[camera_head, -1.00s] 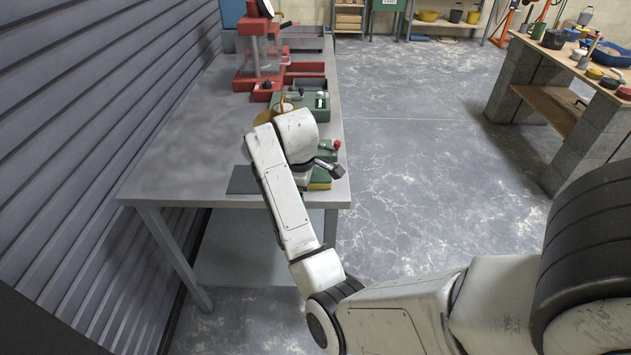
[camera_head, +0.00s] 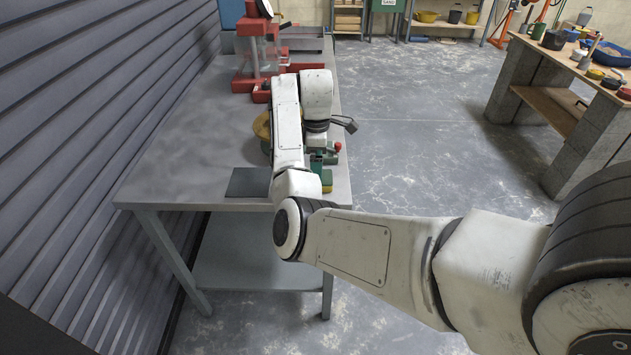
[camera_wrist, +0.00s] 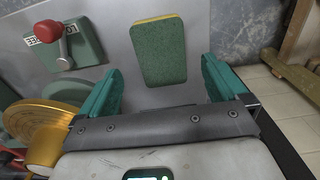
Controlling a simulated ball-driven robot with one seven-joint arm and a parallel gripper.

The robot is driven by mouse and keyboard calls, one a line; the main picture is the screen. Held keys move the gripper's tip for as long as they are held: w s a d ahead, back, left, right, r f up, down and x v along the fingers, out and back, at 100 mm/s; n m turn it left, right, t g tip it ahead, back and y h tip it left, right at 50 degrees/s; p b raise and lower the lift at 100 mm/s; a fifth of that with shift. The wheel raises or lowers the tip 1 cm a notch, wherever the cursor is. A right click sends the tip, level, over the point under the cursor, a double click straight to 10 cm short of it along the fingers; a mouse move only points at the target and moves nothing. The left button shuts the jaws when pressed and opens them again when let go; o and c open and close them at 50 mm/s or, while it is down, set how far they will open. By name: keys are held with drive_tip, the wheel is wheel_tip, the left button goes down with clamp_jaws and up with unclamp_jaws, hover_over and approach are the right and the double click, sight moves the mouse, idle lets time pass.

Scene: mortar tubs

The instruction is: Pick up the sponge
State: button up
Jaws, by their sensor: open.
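The sponge (camera_wrist: 160,52) is a green scouring block with a thin yellow edge, lying on the grey metal table in the wrist view. In the head view only a small green and yellow part of the sponge (camera_head: 327,187) shows near the table's front right corner, beside my arm. My gripper (camera_wrist: 161,68) has two teal fingers, spread wide with nothing between them that they touch. The sponge lies ahead of the fingers and between their lines, with free room on both sides. In the head view my arm hides most of the gripper.
A green device with a red-knobbed crank (camera_wrist: 62,42) stands left of the sponge. A gold round object (camera_wrist: 42,122) is nearer on the left. A dark flat sheet (camera_head: 248,182) lies on the table (camera_head: 185,140). A red machine (camera_head: 258,55) stands farther back. The table edge is close on the right.

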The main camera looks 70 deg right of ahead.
drive_tip(key=shift+a+f+p, duration=0.15)
drive_tip(key=shift+f+p, duration=0.2)
drive_tip(key=shift+f, duration=2.4)
drive_tip(key=shift+c, duration=0.5)
drive_tip(key=c, duration=1)
drive_tip(key=shift+o, duration=0.2)
drive_tip(key=shift+r, duration=0.15)
